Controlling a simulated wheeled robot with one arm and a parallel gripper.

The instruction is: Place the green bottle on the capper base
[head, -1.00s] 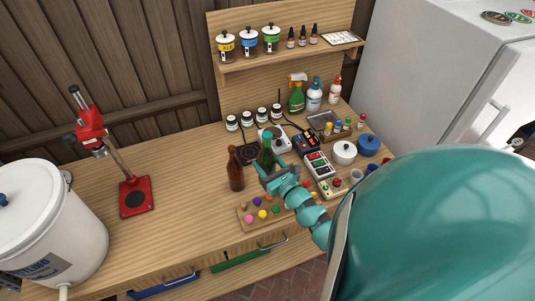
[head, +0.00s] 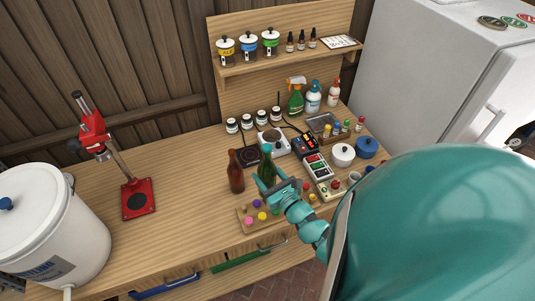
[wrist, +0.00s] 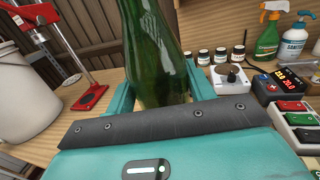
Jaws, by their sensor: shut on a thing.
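The green bottle (head: 267,166) stands upright between the fingers of my gripper (head: 268,186), beside the brown bottle. In the wrist view the green bottle (wrist: 152,50) fills the space between the teal fingers (wrist: 157,92), and my gripper is shut on it. Its lower end is hidden by my gripper, so I cannot tell whether it touches the table. The red capper (head: 97,138) stands at the left of the table, with its red base (head: 138,198) bare around a dark round pad. The capper base also shows in the wrist view (wrist: 90,98), left of the bottle.
A brown bottle (head: 236,172) stands just left of the green one. A wooden tray (head: 243,222) with coloured caps lies in front. A white bucket (head: 45,235) stands left of the capper. The table between the brown bottle and the capper is clear.

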